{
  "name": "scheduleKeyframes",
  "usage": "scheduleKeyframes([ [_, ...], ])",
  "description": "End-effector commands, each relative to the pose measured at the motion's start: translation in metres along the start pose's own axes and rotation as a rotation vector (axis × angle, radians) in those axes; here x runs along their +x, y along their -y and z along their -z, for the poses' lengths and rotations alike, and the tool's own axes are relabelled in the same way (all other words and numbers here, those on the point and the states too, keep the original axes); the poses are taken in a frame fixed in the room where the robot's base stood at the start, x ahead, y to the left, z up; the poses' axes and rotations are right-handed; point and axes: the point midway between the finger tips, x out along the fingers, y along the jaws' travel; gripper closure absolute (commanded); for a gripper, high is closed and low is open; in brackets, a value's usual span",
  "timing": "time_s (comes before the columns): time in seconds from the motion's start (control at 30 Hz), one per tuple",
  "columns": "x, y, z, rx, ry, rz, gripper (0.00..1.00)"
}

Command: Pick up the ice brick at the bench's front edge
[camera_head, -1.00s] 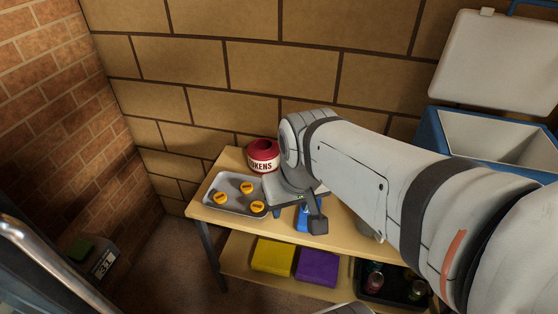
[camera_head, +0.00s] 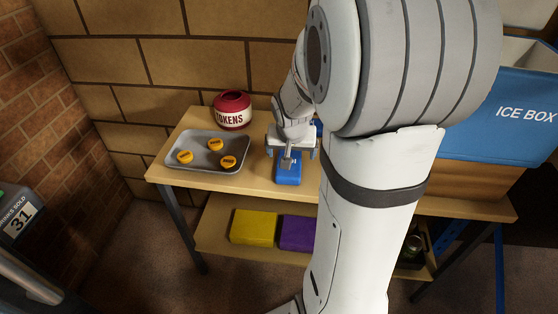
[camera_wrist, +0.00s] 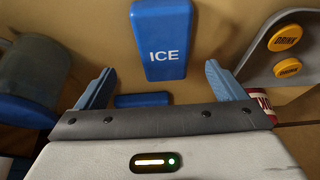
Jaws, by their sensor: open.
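The ice brick (camera_head: 288,175) is a blue block lying near the bench's front edge, just right of the tray. In the wrist view its face reads ICE (camera_wrist: 160,35), and it lies beyond my fingertips, roughly centred between them. My gripper (camera_wrist: 160,85) is open and empty. In the head view my gripper (camera_head: 290,150) is over the back part of the brick and hides some of it. A second blue piece (camera_wrist: 142,100) shows between my fingers in the wrist view, partly hidden by my gripper's body.
A grey tray (camera_head: 217,140) with yellow tokens stands left on the bench, a red TOKENS pot (camera_head: 232,110) behind it. A blue ICE BOX (camera_head: 510,115) stands at the right. Yellow (camera_head: 254,227) and purple (camera_head: 299,232) blocks lie on the lower shelf. My arm hides the bench's middle.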

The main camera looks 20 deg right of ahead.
Motion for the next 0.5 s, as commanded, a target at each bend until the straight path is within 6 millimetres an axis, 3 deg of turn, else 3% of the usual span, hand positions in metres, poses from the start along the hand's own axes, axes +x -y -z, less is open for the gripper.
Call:
scheduleKeyframes([
  [0.5, 0.060, 0.006, 0.005, -0.001, 0.003, 0.000, 0.09],
])
